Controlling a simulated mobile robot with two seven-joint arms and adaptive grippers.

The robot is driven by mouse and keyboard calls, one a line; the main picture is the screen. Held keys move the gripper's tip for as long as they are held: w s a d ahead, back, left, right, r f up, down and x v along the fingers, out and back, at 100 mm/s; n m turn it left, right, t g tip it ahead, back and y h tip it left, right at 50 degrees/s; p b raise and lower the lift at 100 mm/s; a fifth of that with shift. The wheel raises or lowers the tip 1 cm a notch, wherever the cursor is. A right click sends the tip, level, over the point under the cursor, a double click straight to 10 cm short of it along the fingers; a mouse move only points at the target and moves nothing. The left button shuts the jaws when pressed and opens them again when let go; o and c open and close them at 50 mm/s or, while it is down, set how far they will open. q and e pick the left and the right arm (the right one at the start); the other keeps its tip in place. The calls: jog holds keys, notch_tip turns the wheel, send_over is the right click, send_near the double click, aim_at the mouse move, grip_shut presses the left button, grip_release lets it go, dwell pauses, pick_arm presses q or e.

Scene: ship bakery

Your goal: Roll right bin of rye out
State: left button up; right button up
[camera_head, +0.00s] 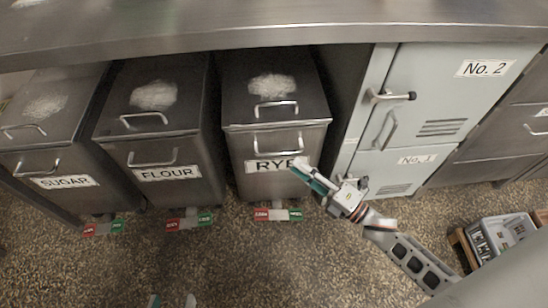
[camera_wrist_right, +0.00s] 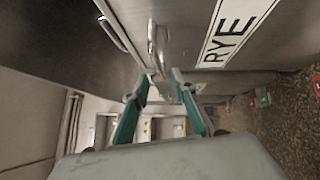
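The rye bin (camera_head: 240,158) is the rightmost of three dark metal bins under the counter. It carries a white RYE label (camera_head: 262,166), which also shows in the right wrist view (camera_wrist_right: 232,30). A front handle (camera_wrist_right: 153,42) sits above the label on the bin's front. My right gripper (camera_head: 300,170) is at the right end of the label, in front of the bin. In the wrist view its teal fingers (camera_wrist_right: 160,78) are apart, with the handle's near end close between their tips. My left gripper (camera_head: 172,301) shows only its separated fingertips at the bottom edge.
The flour bin (camera_head: 140,184) and sugar bin (camera_head: 40,165) stand to the left. Pale lockers (camera_head: 440,75) stand to the right. A grey crate (camera_head: 500,235) is at lower right. The speckled floor ahead is mostly clear.

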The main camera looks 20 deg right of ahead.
aim_at(280, 152)
jog(key=x, duration=0.7)
jog(key=shift+w+a+r, duration=0.2)
jog(key=shift+w+r, duration=0.05)
jog(key=shift+w, duration=0.1)
grip_shut()
